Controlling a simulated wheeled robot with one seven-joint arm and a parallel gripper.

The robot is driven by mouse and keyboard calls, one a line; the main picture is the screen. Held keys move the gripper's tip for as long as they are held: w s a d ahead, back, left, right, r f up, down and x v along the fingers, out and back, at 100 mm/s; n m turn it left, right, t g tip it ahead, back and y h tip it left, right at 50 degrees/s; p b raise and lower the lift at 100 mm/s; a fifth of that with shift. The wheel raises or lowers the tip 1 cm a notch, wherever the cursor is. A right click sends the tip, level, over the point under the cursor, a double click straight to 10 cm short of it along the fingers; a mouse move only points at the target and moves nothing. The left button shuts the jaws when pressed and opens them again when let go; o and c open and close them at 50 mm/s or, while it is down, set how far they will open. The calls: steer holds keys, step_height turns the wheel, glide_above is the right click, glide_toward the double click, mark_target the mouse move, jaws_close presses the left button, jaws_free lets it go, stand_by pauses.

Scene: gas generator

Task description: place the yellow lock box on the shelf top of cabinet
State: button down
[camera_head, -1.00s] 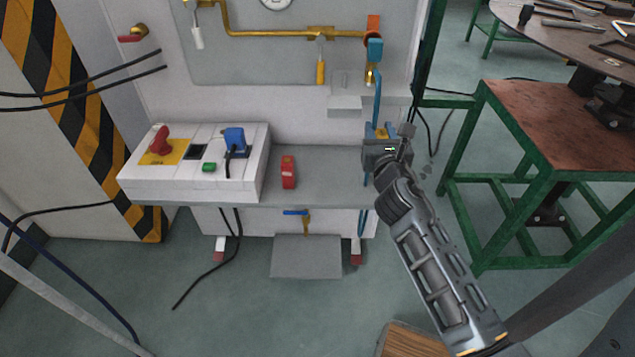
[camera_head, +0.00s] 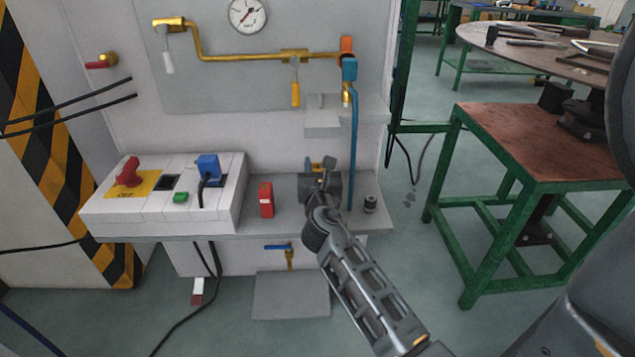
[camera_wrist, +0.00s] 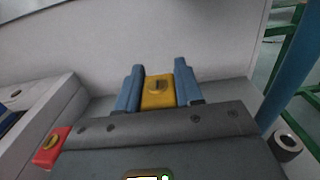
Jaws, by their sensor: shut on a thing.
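My gripper (camera_head: 318,164) is shut on the yellow lock box (camera_head: 316,167), over the right part of the grey shelf top (camera_head: 287,219). In the wrist view, the yellow lock box (camera_wrist: 158,93) sits between the two blue fingers of my gripper (camera_wrist: 159,80), with a round mark on its face. The pale cabinet wall is beyond it. My gripper body hides much of the shelf under the box, so I cannot tell whether the box touches the shelf.
A red box (camera_head: 266,199) stands on the shelf to the left, beside the white switch panel (camera_head: 165,205). A small dark cylinder (camera_head: 370,204) stands at the right end. A vertical blue pipe (camera_head: 353,150) is just right of my gripper. A green-framed table (camera_head: 540,140) stands further right.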

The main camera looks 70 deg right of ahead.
steer(key=shift+f+b, duration=0.85)
steer(key=shift+f, duration=0.9)
steer(key=shift+f, duration=0.15)
steer(key=c, duration=0.7)
jaws_free()
steer(key=shift+c, duration=0.2)
